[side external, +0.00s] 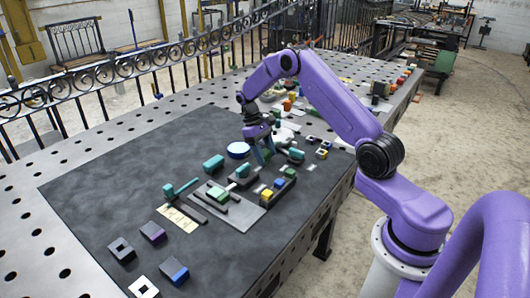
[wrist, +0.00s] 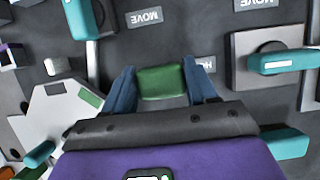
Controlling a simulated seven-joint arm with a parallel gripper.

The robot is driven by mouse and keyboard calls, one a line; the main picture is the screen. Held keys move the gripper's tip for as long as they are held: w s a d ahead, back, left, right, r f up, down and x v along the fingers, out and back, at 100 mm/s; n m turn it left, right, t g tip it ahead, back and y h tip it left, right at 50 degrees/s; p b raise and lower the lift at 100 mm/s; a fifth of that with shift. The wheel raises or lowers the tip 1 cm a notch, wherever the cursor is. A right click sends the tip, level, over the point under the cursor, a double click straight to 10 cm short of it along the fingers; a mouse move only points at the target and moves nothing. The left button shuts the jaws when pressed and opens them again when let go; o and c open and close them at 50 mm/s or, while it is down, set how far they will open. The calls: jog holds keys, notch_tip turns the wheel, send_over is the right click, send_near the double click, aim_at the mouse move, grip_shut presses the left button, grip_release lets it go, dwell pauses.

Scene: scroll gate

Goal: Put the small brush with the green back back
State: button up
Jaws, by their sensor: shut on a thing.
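My gripper (wrist: 161,88) is shut on the small brush with the green back (wrist: 162,82), with one blue finger on each side of it in the wrist view. Only its green back shows there; its bristles are hidden. In the side external view my gripper (side external: 264,156) is low over the dark mat (side external: 95,190), right of a blue-rimmed disc (side external: 238,150). The brush cannot be made out clearly there. I cannot tell whether it touches the mat. Small grey label cards (wrist: 145,17) lie near the brush.
A teal-handled piece on a grey plate (wrist: 240,45) is close on the right in the wrist view. A pale angular plate with a green patch (wrist: 90,97) is on the left. A grey tray (side external: 246,217) and several blocks crowd the mat; its left part is clear.

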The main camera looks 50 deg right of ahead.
jog(key=o, duration=0.9)
jog(key=v, duration=1.2)
jog(key=s+a+r+n+t+h, duration=0.1)
jog(key=s+a+r+n, duration=0.2)
jog(key=a, duration=0.6)
jog(key=s+a+r+n+t, duration=0.1)
jog(key=s+a+r+n, duration=0.15)
jog(key=s+a, duration=0.45)
jog(key=s+a+r+n+t, duration=0.1)
jog(key=s+a+n, duration=0.1)
jog(key=s+a, duration=0.45)
jog(key=s+a+r+n+t, duration=0.1)
jog(key=s+a+n, duration=0.15)
jog(key=s, duration=0.75)
jog(key=s+d+f+n, duration=0.1)
jog(key=s, duration=0.3)
jog(key=s+y, duration=0.1)
jog(key=s, duration=0.3)
jog(key=s+d+f+n, duration=0.1)
jog(key=s, duration=0.3)
jog(key=shift+s+d+f+n+t, duration=0.15)
jog(key=shift+d+f+n+t, duration=0.15)
jog(key=shift+d+t, duration=0.1)
